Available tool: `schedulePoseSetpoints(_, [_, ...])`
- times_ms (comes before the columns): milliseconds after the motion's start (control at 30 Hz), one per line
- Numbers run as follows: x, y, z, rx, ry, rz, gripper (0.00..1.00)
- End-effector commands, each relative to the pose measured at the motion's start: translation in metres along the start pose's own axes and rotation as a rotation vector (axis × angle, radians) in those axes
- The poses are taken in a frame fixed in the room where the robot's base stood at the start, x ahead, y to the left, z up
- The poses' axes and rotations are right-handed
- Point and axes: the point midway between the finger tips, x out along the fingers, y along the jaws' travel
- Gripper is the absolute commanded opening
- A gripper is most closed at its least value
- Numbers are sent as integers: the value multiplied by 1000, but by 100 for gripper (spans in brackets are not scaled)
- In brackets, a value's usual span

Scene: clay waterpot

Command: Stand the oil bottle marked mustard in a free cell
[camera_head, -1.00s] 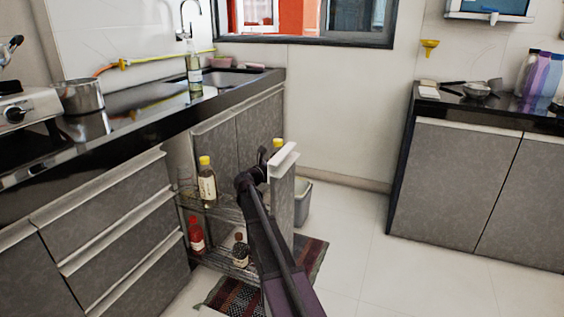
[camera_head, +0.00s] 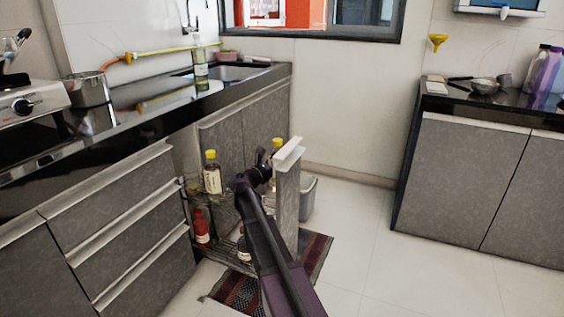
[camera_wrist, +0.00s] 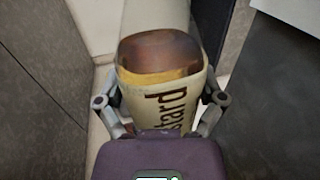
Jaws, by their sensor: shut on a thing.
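My gripper (camera_wrist: 160,110) is shut on the mustard bottle. In the wrist view the bottle (camera_wrist: 160,95) has a cream label ending in "stard" and a brown-amber patch; a finger shows on each side. In the head view my gripper (camera_head: 260,172) is at the pull-out rack (camera_head: 222,207), just behind its grey front panel (camera_head: 286,195). A yellow-capped bottle (camera_head: 277,147), apparently the held one, shows upright there, its lower part hidden. Another yellow-capped bottle (camera_head: 212,178) stands on the upper tier. The cells around the held bottle and its base are hidden.
A red bottle (camera_head: 202,229) and a dark bottle (camera_head: 243,246), mostly behind my arm, stand on the lower tier. Drawers (camera_head: 130,230) flank the rack on the left. A grey bin (camera_head: 308,197) stands behind the front panel. The floor to the right is clear.

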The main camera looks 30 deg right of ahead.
Motion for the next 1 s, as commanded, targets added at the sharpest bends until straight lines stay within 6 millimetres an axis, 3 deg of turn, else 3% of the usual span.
schedulePoseSetpoints(1000, [-53, -15, 1, -1, -1, -1, 27])
